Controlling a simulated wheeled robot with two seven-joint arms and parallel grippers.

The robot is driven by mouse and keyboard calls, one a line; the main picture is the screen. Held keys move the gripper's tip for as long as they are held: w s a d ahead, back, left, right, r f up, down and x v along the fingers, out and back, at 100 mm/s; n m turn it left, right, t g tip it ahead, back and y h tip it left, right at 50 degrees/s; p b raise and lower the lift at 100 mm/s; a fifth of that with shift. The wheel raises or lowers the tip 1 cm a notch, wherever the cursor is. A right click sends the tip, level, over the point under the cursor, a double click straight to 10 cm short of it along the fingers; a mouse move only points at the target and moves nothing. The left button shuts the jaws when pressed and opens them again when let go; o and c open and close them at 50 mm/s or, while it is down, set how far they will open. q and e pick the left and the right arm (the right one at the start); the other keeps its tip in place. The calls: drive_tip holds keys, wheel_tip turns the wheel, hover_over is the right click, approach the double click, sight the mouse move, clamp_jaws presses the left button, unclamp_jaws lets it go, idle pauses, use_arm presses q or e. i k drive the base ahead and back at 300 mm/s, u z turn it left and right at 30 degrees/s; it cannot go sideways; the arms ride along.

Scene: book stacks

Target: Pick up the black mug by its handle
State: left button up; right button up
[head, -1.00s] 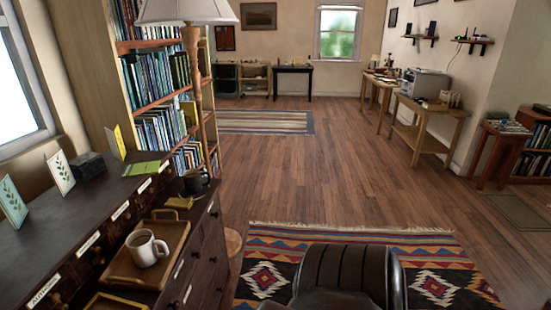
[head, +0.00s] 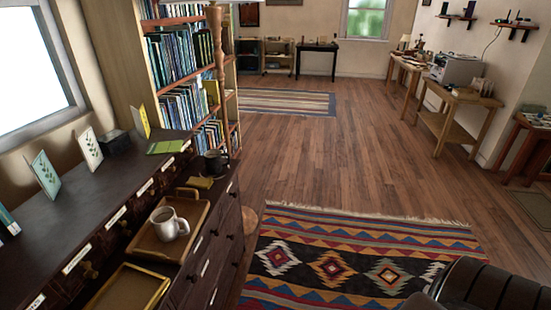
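The black mug (head: 214,163) stands upright at the far end of the dark wooden cabinet (head: 60,205), near its right edge. Its handle seems to point right, toward the floor side, but it is small in the view. Neither of my grippers is in the head view.
A second tray (head: 128,290) lies closer to me. Cards, a dark box (head: 116,141) and a green book (head: 166,146) sit on the cabinet. A bookshelf (head: 145,50) and lamp pole (head: 217,70) stand behind it.

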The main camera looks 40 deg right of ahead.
sight(218, 161)
drive_tip(key=z, duration=0.7)
drive_tip(key=k, duration=0.4)
drive_tip(key=z, duration=0.7)
drive_tip(key=i, duration=1.35)
drive_tip(key=u, duration=0.45)
drive_tip(key=i, duration=0.85)
drive_tip(key=u, duration=0.85)
